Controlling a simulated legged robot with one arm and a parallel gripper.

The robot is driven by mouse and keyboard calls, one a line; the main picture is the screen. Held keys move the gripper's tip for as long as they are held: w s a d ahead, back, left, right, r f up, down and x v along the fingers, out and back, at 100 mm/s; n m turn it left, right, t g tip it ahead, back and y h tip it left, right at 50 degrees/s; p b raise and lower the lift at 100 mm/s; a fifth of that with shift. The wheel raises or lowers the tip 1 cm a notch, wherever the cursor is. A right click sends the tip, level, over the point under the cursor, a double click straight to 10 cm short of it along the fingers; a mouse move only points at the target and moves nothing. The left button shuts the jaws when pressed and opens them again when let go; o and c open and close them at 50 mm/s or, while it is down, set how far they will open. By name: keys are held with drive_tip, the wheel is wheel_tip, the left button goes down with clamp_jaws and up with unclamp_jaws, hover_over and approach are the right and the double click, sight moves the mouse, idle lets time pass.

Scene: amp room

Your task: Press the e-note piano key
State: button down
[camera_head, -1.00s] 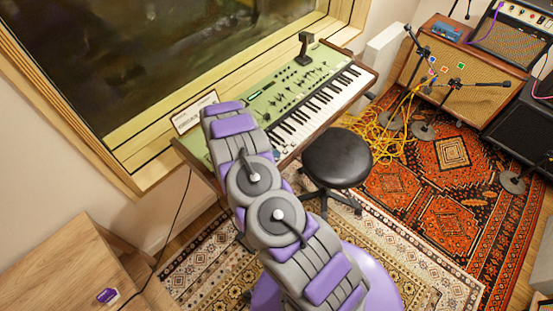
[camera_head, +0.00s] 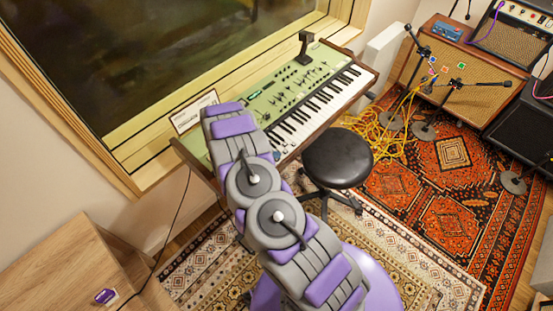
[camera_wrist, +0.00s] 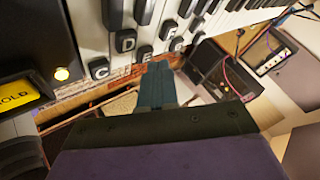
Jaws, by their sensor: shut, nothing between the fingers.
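The green keyboard (camera_head: 285,98) stands below the window in the head view, and my arm covers its left part. In the wrist view, its keys (camera_wrist: 205,14) carry dark tags with letters. The E key (camera_wrist: 145,53) lies between the C key (camera_wrist: 99,69) and D key (camera_wrist: 125,41) on its left and the F tag on its right. My gripper (camera_wrist: 158,67) is shut and empty, with its tips just below and slightly right of the E tag. I cannot tell whether they touch the key. My gripper is hidden in the head view.
A black round stool (camera_head: 338,158) stands in front of the keyboard. Yellow cables (camera_head: 385,135), microphone stands and amplifiers (camera_head: 470,68) are at the right. A wooden cabinet (camera_head: 60,265) is at the lower left. A lit yellow display (camera_wrist: 22,95) is left of the keys.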

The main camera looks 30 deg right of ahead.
sight(275, 161)
drive_tip(key=shift+f+b, duration=0.55)
drive_tip(key=shift+f, duration=0.1)
idle(0.7)
idle(0.3)
drive_tip(key=shift+r, duration=1.1)
wheel_tip(275, 161, up, 5)
drive_tip(key=shift+p, duration=0.45)
idle(0.5)
